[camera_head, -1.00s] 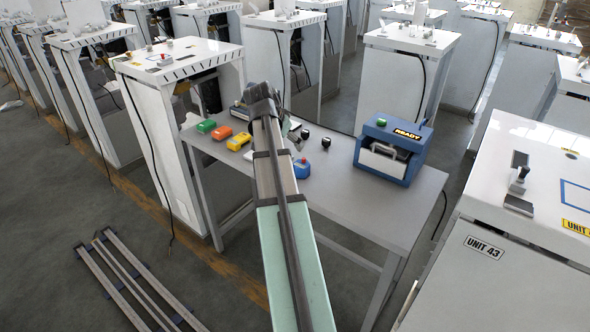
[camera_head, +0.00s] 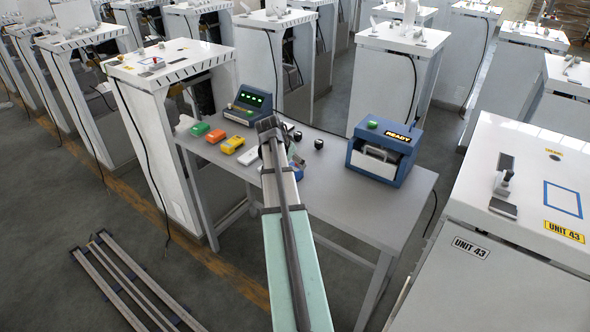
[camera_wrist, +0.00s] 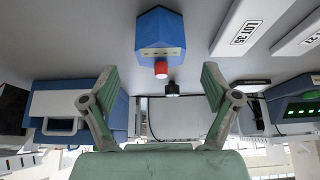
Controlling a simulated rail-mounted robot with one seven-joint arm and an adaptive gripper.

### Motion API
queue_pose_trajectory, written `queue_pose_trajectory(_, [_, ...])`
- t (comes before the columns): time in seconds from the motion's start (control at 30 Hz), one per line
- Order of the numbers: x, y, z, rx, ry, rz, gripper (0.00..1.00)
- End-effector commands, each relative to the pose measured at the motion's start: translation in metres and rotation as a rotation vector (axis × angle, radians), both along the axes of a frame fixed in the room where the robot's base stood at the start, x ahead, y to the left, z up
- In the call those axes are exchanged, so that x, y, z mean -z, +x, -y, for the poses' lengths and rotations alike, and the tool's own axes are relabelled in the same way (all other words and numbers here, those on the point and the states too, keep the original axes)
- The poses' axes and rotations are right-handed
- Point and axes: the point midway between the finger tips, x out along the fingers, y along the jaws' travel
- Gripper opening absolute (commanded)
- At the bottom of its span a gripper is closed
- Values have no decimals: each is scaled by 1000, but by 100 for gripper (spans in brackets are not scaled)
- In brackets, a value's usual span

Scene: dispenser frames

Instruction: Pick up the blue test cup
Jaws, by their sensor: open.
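The blue test cup (camera_wrist: 160,30) is a small faceted blue body with a red top and a pale marked strip. In the wrist view, which looks upside down, it shows at top centre, beyond my fingertips and roughly in line with the gap. In the head view only a bit of its blue (camera_head: 299,174) shows beside my arm, which hides the rest. My gripper (camera_wrist: 158,78) is open, with its two green fingers wide apart and nothing between them. In the head view it is mostly hidden behind my arm.
The grey table (camera_head: 345,201) also holds a blue READY machine (camera_head: 382,151) at right and a blue device with green lights (camera_head: 248,105) at back left. Green (camera_head: 200,129), orange (camera_head: 216,136) and yellow (camera_head: 232,145) blocks stand left. A black knob (camera_head: 319,143) stands behind.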

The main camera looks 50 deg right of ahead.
Motion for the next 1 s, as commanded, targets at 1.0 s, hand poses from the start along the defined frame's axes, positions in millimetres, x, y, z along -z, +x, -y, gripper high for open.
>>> queue_pose_trajectory(1.0, [49, 1, 23, 0, 0, 0, 63])
